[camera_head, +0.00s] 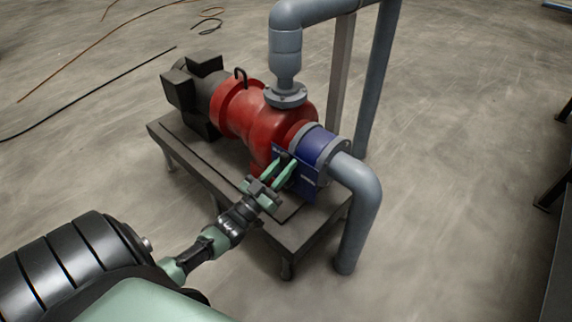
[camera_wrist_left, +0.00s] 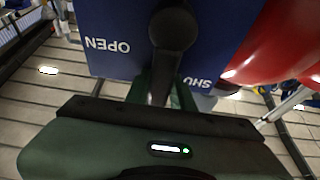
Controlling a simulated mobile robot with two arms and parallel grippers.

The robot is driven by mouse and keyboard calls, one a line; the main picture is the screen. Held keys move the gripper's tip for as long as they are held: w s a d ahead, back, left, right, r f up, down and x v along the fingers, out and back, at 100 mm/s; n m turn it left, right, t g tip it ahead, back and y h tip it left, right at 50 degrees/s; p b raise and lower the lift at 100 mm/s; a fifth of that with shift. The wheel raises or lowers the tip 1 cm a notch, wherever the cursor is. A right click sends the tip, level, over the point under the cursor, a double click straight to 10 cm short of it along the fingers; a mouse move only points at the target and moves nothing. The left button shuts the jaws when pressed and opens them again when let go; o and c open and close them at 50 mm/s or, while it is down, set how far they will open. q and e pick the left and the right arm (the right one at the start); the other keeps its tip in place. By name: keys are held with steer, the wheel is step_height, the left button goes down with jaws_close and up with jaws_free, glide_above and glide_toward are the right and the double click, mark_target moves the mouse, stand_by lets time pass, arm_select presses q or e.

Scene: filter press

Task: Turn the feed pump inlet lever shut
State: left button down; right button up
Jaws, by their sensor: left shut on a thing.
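The red feed pump (camera_head: 245,110) stands on a dark base frame, with a blue valve body (camera_head: 316,146) at its near right end. A blue label plate (camera_head: 307,185) is in front of the valve. In the left wrist view, the plate (camera_wrist_left: 110,22) reads "OPEN" on the left and "SHU" on the right, upside down. The black inlet lever (camera_wrist_left: 172,32) runs from its round hub down between my fingers, between the two words and nearer "SHU". My left gripper (camera_head: 281,168) is shut on the lever; its fingers partly hide the handle's end. My right gripper is out of view.
A grey pipe (camera_head: 362,200) bends down right of the valve, and another rises from the pump top (camera_head: 286,55). The base frame (camera_head: 285,235) stands below my left arm. Cables (camera_head: 95,90) lie on the floor at the upper left. The front right floor is clear.

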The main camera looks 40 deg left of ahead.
arm_select(q)
steer(key=shift+f, duration=0.1)
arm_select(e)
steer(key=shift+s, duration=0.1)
arm_select(q)
steer(key=c, duration=1.2)
jaws_free()
steer(key=shift+s, duration=0.1)
steer(key=shift+s+a+f, duration=0.1)
steer(key=shift+s+f, duration=0.05)
steer(key=shift+s, duration=0.2)
steer(key=v, duration=0.7)
steer(key=shift+p, duration=0.35)
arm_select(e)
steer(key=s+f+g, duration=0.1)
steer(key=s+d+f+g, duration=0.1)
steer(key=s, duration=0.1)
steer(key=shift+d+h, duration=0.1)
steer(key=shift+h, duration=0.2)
